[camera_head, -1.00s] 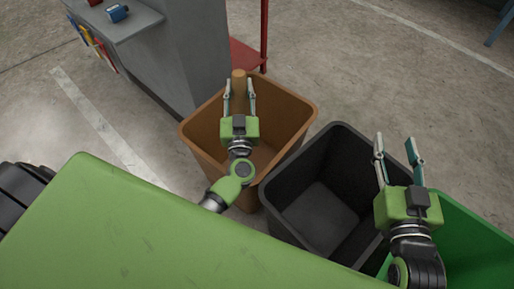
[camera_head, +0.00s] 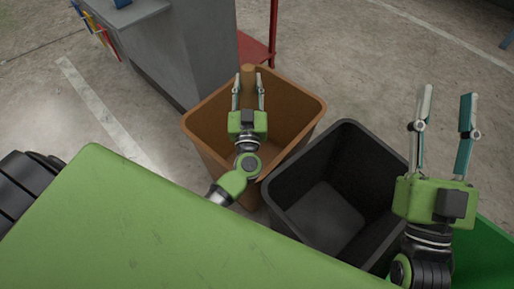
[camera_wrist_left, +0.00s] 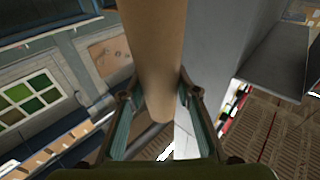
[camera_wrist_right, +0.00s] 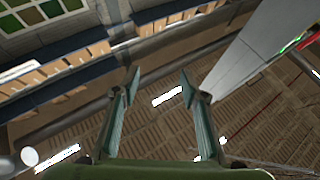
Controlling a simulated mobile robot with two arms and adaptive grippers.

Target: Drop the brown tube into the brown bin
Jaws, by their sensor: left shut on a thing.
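The brown tube (camera_head: 248,72) shows end-on between the fingers of my left gripper (camera_head: 248,88) in the head view. In the left wrist view the tube (camera_wrist_left: 153,50) runs down between the fingers, which are shut on it. The brown bin (camera_head: 305,103) is open at the top, and my left gripper and the tube appear over its far part. How high the tube is above the bin's rim I cannot tell. My right gripper (camera_head: 445,105) is open and empty at the right of the head view. Its spread fingers also show in the right wrist view (camera_wrist_right: 158,95).
A black bin (camera_head: 335,210) stands right of the brown bin, close beside it. A green bin (camera_head: 485,255) is partly hidden behind my right arm. A grey cabinet (camera_head: 190,50) stands behind the brown bin, with a red stand (camera_head: 260,50) near it. Open concrete floor lies at the upper right.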

